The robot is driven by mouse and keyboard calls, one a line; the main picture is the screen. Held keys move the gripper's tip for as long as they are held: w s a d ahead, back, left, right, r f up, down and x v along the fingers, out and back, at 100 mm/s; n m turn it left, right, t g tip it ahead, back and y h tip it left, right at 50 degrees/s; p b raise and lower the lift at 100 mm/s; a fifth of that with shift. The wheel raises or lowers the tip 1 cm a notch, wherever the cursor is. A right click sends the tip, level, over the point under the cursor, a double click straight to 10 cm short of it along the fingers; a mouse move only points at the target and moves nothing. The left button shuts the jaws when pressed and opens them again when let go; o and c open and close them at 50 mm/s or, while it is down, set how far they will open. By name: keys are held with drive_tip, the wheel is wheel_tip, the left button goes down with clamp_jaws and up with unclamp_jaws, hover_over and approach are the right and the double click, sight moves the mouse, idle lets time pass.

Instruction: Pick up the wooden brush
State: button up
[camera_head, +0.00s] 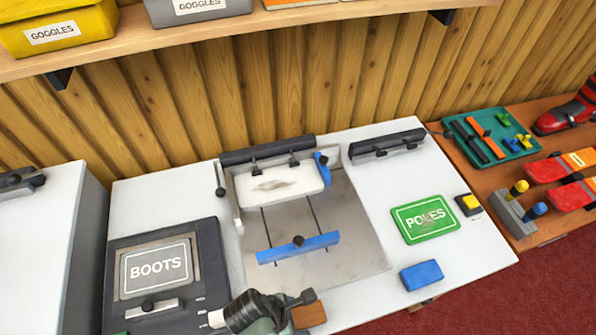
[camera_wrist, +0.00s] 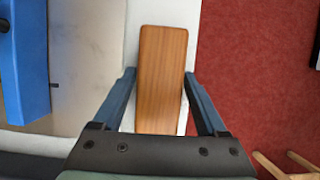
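The wooden brush (camera_wrist: 162,75) shows in the wrist view as a long brown wooden block, lying lengthwise between the fingers of my gripper (camera_wrist: 159,78). The fingers are apart, one along each long side. A narrow gap shows at the left finger; the right fingertip is very close to the wood, and I cannot tell whether it touches. In the head view part of the brush (camera_head: 309,315) shows at the bench's front edge, beside my gripper (camera_head: 300,301), which hides the rest. Any bristles are out of sight.
Red floor (camera_wrist: 250,70) lies beyond the edge.

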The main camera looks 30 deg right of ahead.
sight(298, 318)
clamp_jaws()
wheel_tip(298, 318, up, 11)
drive_tip(key=shift+f, duration=0.2)
idle(0.5)
